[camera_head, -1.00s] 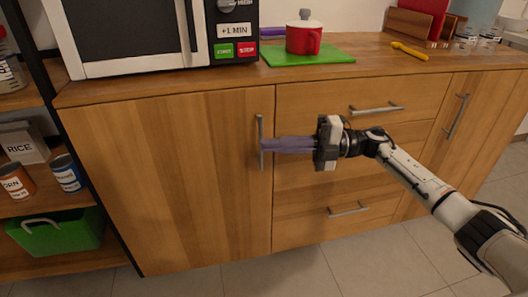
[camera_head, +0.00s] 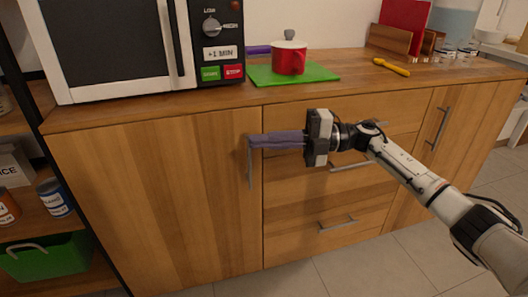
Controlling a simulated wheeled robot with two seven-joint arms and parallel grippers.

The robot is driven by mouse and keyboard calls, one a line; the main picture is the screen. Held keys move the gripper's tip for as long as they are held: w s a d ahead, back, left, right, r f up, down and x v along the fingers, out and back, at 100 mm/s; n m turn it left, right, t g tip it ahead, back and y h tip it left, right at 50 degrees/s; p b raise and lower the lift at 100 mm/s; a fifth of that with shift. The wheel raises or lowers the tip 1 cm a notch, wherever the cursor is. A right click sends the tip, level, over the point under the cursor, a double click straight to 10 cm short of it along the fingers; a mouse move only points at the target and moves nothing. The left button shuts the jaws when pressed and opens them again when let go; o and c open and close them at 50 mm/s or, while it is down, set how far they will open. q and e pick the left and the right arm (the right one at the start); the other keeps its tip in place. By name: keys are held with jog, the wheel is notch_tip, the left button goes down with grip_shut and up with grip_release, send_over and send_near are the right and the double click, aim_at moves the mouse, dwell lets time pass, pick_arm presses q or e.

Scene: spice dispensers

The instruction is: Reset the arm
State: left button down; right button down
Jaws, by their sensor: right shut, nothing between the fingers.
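My right gripper (camera_head: 252,141) reaches in from the right, its purple fingers pointing left and shut with nothing between them. It is in front of the wooden cabinet (camera_head: 150,185), its fingertips overlapping the top of the vertical door handle (camera_head: 249,168) in the picture. I cannot tell whether they touch it. My right arm (camera_head: 405,165) extends from the lower right across the drawer fronts and partly hides a drawer handle (camera_head: 350,165). My left gripper is not in view.
A microwave (camera_head: 130,45) stands on the counter at left. A red pot (camera_head: 289,60) sits on a green board (camera_head: 262,76), with a yellow utensil (camera_head: 391,67) to the right. A shelf at far left holds cans (camera_head: 54,197) and a green bin (camera_head: 45,258). The floor (camera_head: 345,272) is clear.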

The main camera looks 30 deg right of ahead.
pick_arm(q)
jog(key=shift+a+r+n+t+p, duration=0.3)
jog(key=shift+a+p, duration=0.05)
pick_arm(e)
jog(key=shift+r, duration=1.9)
